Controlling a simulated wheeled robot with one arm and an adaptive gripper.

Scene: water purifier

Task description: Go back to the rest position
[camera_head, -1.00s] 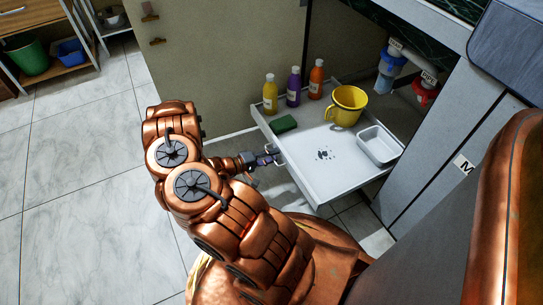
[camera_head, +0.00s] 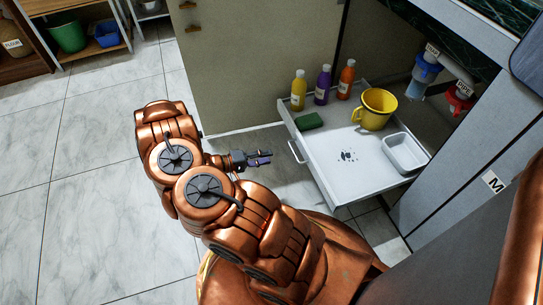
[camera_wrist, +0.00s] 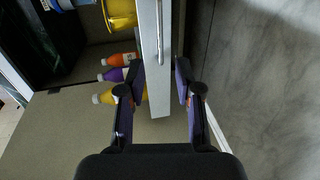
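My gripper (camera_head: 262,158) is to the left of the pulled-out white drawer (camera_head: 327,175) in the head view, apart from its handle (camera_head: 296,152). In the wrist view my gripper (camera_wrist: 160,75) shows its two fingers spread apart with nothing held between them. The drawer front (camera_wrist: 152,50) and its handle (camera_wrist: 159,30) show beyond the fingers, between and above the tips. My copper arm reaches up from the bottom of the head view.
The drawer holds a yellow mug (camera_head: 379,108), a white tray (camera_head: 407,155), a green sponge (camera_head: 309,121) and yellow (camera_head: 298,92), purple (camera_head: 322,86) and orange (camera_head: 346,80) bottles. Cabinet fronts (camera_head: 470,165) stand at right. Tiled floor (camera_head: 90,200) at left is clear.

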